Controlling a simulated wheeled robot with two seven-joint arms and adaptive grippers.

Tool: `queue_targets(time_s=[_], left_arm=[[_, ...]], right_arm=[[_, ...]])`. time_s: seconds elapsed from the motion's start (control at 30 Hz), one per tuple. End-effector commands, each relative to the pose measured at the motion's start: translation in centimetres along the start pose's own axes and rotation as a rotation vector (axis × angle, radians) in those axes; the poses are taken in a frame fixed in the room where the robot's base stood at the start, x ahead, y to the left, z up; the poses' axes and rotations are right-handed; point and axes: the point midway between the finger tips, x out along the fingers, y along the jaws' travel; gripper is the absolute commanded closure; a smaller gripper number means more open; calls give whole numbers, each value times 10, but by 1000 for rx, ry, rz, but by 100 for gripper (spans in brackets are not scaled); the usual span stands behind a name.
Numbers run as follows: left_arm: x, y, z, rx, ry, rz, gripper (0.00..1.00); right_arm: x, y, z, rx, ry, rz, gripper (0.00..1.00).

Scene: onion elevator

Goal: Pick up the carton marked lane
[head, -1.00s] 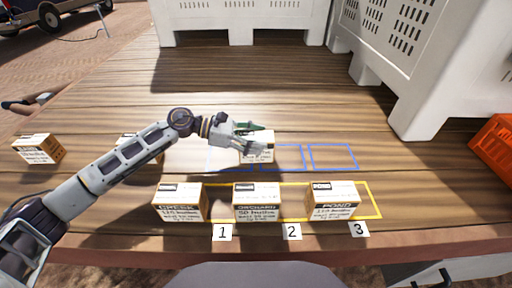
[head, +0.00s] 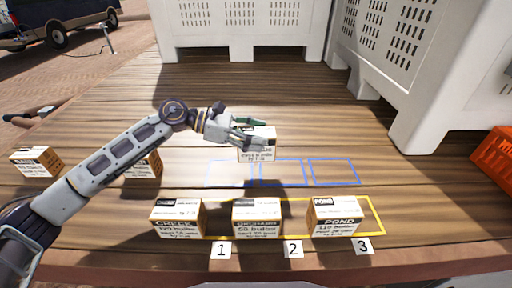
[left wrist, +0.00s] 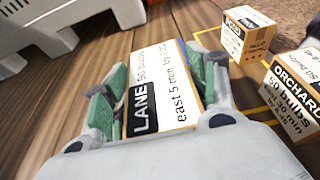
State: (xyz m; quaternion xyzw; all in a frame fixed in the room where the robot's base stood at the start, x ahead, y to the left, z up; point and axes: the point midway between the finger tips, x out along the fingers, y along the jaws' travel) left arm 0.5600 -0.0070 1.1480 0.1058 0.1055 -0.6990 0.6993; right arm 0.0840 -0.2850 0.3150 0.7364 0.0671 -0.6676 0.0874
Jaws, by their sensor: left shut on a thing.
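The lane carton (left wrist: 160,100) shows its black "LANE" label in the left wrist view, between the green pads of my left gripper (left wrist: 158,85). In the head view the carton (head: 258,148) is above or behind the blue outlined slots, partly covered by my left gripper (head: 250,130). My left gripper is shut on it, one finger on each side. I cannot tell exactly how high it is off the table. My right gripper is not in view.
Cartons marked creek (head: 178,220), orchard (head: 257,220) and pond (head: 336,218) stand in the yellow outline by the front edge. Two cartons (head: 36,162) (head: 149,164) stand at left. White bins (head: 245,30) stand behind; an orange crate (head: 494,155) is at right.

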Motion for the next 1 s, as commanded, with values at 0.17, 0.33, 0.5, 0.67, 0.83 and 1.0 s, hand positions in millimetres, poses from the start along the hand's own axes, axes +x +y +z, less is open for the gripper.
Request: queue_targets(time_s=[0.17,0.33,0.5,0.67,0.83,1.0], left_arm=[[-6,0,21,3,-2,1,81],[-9,0,30,2,-2,0,81],[-9,0,32,1,-2,0,81],[-9,0,32,1,-2,0,81],[-9,0,31,1,-2,0,81],[-9,0,31,1,-2,0,81]], right_arm=[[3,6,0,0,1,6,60],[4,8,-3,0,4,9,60],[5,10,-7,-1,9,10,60],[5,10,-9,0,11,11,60],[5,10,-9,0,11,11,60],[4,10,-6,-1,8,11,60]])
